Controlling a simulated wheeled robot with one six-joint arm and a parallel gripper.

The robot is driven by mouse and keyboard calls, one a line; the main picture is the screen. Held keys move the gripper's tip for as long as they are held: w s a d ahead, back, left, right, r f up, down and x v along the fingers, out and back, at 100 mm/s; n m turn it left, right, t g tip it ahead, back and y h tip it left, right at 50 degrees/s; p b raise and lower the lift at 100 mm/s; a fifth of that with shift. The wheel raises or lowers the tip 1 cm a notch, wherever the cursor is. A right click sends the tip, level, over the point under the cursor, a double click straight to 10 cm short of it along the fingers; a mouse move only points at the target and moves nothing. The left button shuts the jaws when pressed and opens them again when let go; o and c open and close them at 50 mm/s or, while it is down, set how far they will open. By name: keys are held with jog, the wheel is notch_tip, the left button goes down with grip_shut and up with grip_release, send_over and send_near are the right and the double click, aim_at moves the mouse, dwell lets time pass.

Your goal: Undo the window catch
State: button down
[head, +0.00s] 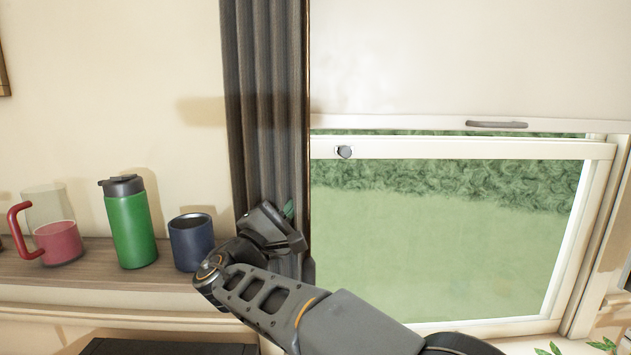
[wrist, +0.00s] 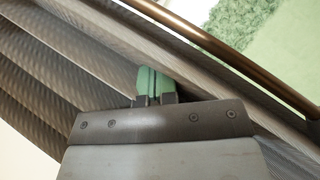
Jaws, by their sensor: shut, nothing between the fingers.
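The window catch (head: 344,152) is a small dark round knob on the white top rail of the lower window sash (head: 440,148), near its left end. My gripper (head: 288,208) is in front of the grey curtain (head: 268,90), below and to the left of the catch and apart from it. In the wrist view my gripper (wrist: 155,84) shows its green fingertips together, with nothing between them, pointing at the curtain folds (wrist: 95,60). The catch is not seen in the wrist view.
A shelf (head: 100,275) at the left holds a red-handled jug (head: 58,243), a green flask (head: 130,225) and a dark blue mug (head: 191,243) close to my arm. A white blind (head: 460,60) with a grey handle (head: 497,124) hangs above the sash.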

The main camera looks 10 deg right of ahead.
jog(key=p, duration=0.4)
send_near(332, 165)
jog(key=d+r, duration=0.1)
jog(key=w+d+r, duration=0.1)
jog(key=r, duration=0.1)
jog(key=shift+w+r, duration=0.1)
jog(key=shift+r, duration=0.05)
jog(key=shift+d+r+p, duration=0.4)
jog(key=shift+d+r, duration=0.5)
jog(key=shift+d, duration=0.35)
jog(key=shift+s+d+r, duration=0.2)
jog(key=shift+d+r, duration=0.05)
jog(key=shift+d, duration=0.2)
